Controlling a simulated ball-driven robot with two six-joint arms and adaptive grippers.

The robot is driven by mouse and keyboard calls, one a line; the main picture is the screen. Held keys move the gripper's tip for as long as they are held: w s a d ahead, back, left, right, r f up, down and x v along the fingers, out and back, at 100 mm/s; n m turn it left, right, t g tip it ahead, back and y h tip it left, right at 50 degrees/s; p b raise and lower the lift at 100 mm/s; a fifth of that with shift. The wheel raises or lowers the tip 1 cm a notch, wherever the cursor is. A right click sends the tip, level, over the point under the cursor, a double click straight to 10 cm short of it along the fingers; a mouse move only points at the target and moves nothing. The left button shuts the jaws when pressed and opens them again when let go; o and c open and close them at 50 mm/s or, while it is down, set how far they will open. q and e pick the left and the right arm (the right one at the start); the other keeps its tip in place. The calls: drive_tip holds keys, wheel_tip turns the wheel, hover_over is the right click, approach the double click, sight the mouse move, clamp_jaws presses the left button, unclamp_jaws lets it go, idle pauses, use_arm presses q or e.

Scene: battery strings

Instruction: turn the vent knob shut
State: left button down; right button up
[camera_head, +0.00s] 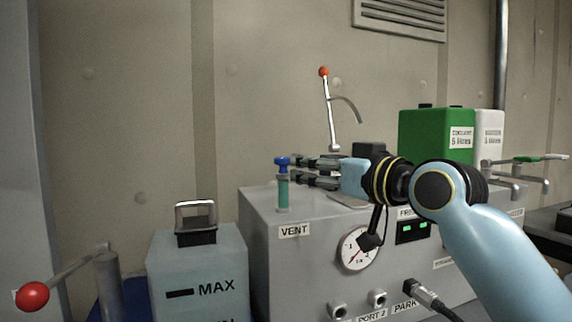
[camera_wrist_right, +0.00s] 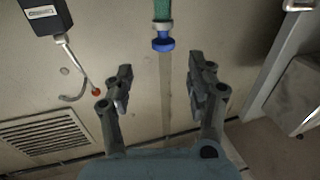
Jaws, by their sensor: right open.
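The vent knob (camera_head: 282,161) is blue and sits on top of a green stem (camera_head: 283,193) on the grey machine (camera_head: 262,240), above the VENT label (camera_head: 294,231). My right gripper (camera_head: 298,171) comes in from the right, level with the knob, its fingertips close to it. In the right wrist view the blue knob (camera_wrist_right: 163,42) is beyond the fingertips, roughly midway between the open fingers (camera_wrist_right: 158,78). Nothing is between the fingers. I cannot tell whether a fingertip touches the knob in the head view. My left gripper is not in view.
A lever with a red ball (camera_head: 324,72) stands behind my right gripper. A green canister (camera_head: 436,135) stands at the back right. A gauge (camera_head: 357,249) is on the machine's front. A grey tank marked MAX (camera_head: 198,270) and another red-ball lever (camera_head: 33,296) are left.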

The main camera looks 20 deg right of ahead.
sight(288, 162)
drive_tip(key=x, duration=0.3)
drive_tip(key=p+x, duration=0.1)
drive_tip(key=x, duration=0.5)
drive_tip(key=shift+a+p, duration=0.3)
drive_tip(key=shift+w+a, duration=0.1)
drive_tip(key=shift+w, duration=0.15)
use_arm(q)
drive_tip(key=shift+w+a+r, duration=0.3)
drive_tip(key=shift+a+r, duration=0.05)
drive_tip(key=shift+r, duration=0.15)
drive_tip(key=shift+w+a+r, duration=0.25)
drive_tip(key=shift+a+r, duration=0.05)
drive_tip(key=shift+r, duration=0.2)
